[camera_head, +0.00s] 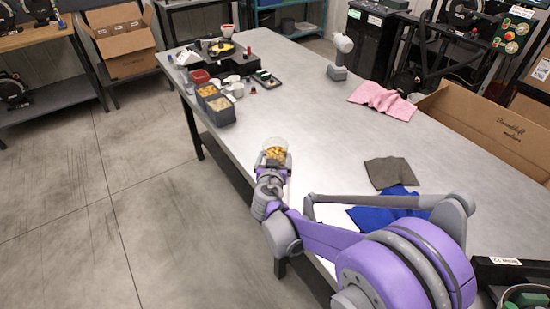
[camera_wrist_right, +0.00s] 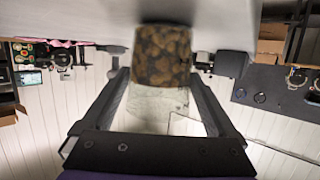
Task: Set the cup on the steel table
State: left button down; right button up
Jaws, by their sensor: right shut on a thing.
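A clear cup (camera_head: 275,146) with yellow-brown seeds in it is at the near left edge of the steel table (camera_head: 330,130) in the head view. My right gripper (camera_head: 273,160) is shut on the cup. In the right wrist view the cup (camera_wrist_right: 160,60) sits between the two fingers of the gripper (camera_wrist_right: 158,76), its seeds at one end and its clear part nearer the palm. The grey surface lies close to the seed end; I cannot tell whether they touch. My left gripper is not in view.
Dark bins (camera_head: 217,106), a red container (camera_head: 200,77) and small white cups crowd the table's far left. The table's middle is clear.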

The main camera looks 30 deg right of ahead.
jog(key=shift+f, duration=0.15)
jog(key=o, duration=1.2)
jog(key=shift+c, duration=0.2)
jog(key=shift+s+a+r, duration=0.15)
jog(key=shift+r, duration=0.15)
jog(key=p+v, duration=0.1)
jog(key=v, duration=1)
jog(key=shift+s, duration=0.3)
jog(key=shift+a, duration=0.1)
